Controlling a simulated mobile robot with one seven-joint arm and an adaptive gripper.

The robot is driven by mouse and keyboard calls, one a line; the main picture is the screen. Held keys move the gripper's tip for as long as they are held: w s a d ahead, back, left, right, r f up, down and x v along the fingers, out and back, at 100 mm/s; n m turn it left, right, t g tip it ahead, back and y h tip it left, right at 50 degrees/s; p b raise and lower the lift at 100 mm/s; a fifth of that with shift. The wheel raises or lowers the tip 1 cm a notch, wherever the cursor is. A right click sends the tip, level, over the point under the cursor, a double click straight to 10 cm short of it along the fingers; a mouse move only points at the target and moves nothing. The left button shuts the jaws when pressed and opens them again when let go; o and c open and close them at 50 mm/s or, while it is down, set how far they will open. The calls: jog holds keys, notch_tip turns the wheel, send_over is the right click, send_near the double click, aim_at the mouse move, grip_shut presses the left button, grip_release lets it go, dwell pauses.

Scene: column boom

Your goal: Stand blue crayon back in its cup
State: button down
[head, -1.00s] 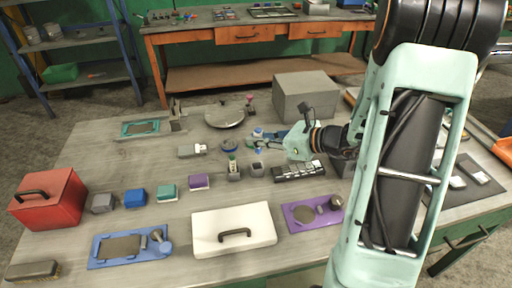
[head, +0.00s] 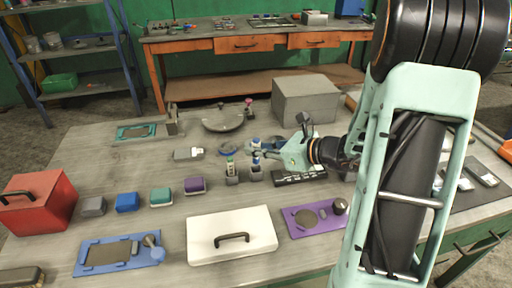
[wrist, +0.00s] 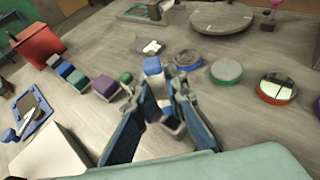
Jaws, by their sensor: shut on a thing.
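The blue crayon (head: 256,143) stands about upright between the fingertips of my gripper (head: 262,154), which is shut on it. Its blue top (wrist: 153,66) also shows in the wrist view, beside my fingers (wrist: 168,85). A small grey cup (head: 256,174) is directly below the crayon in the head view. I cannot tell whether the crayon's lower end is inside the cup or just above it, as the fingers cover part of it. A green crayon (head: 230,163) stands in a neighbouring grey cup (head: 232,179) on the left.
A black tray (head: 300,176) lies under my gripper's right side. A white case (head: 232,220) and purple plate (head: 312,230) lie in front. Small coloured blocks, including a purple one (head: 195,185), stand left. A round grey dish (head: 222,125) and grey box (head: 305,98) are behind.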

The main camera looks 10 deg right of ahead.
aim_at(259, 161)
jog(key=shift+f+b, duration=1.8)
jog(key=shift+f, duration=0.55)
jog(key=c, duration=1.9)
grip_release()
jog(key=v, duration=1.2)
